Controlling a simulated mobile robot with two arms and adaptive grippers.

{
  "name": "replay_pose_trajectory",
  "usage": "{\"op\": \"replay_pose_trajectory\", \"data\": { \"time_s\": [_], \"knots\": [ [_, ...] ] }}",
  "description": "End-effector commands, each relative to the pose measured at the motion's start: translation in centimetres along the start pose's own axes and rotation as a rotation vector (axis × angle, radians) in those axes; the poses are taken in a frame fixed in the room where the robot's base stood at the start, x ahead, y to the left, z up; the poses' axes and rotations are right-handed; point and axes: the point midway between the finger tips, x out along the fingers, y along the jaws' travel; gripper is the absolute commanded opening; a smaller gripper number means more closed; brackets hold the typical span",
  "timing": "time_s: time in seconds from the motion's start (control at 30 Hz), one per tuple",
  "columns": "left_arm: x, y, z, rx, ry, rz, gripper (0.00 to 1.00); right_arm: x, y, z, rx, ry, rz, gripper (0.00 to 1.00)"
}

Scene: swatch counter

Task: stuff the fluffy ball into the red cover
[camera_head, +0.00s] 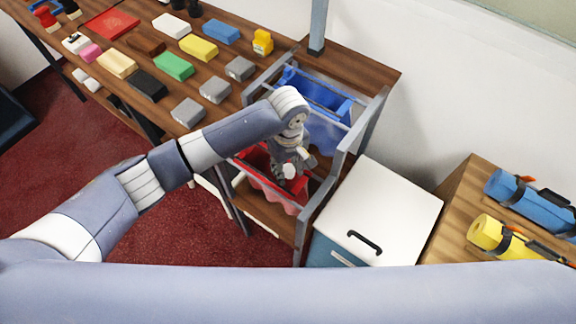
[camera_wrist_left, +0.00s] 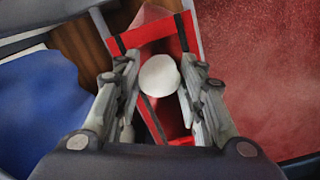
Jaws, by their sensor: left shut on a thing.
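The fluffy ball is white and round; it shows in the left wrist view (camera_wrist_left: 159,75) between the fingers and in the head view (camera_head: 290,171). My left gripper (camera_head: 291,168) is shut on it and points down over the red cover. The red cover (camera_wrist_left: 183,32) hangs open in a frame, its red rim around the ball in the left wrist view; in the head view its lower part (camera_head: 262,184) shows beneath the gripper. How deep the ball sits in the opening is hard to tell. My right gripper is not in view.
A blue cover (camera_head: 325,95) hangs behind the red one in the same grey frame (camera_head: 340,165). A white-topped cabinet (camera_head: 380,205) stands to the right. Several coloured blocks, such as a green one (camera_head: 174,66), lie on the wooden counter at left.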

Motion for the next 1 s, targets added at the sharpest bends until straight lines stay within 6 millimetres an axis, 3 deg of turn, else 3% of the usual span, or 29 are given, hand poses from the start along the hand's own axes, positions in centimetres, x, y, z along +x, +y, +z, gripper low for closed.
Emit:
{"op": "replay_pose_trajectory", "data": {
  "time_s": [0.47, 0.5, 0.57, 0.83, 0.9, 1.0],
  "knots": [
    [0.27, 0.03, 0.07, 0.001, 0.0, 0.0, 0.29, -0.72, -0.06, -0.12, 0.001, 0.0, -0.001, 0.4],
    [0.27, 0.03, 0.07, 0.001, 0.0, 0.0, 0.43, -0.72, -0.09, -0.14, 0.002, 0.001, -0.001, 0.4],
    [0.27, 0.03, 0.07, 0.001, 0.0, 0.0, 0.57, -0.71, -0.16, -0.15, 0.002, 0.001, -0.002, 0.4],
    [0.27, 0.03, 0.07, 0.001, 0.0, 0.0, 0.6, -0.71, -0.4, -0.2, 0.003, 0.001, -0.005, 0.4],
    [0.27, 0.03, 0.07, 0.001, 0.0, 0.0, 0.72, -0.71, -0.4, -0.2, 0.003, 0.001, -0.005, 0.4],
    [0.27, 0.03, 0.07, 0.001, 0.0, 0.0, 0.83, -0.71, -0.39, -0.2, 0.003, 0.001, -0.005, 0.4]
  ]
}}
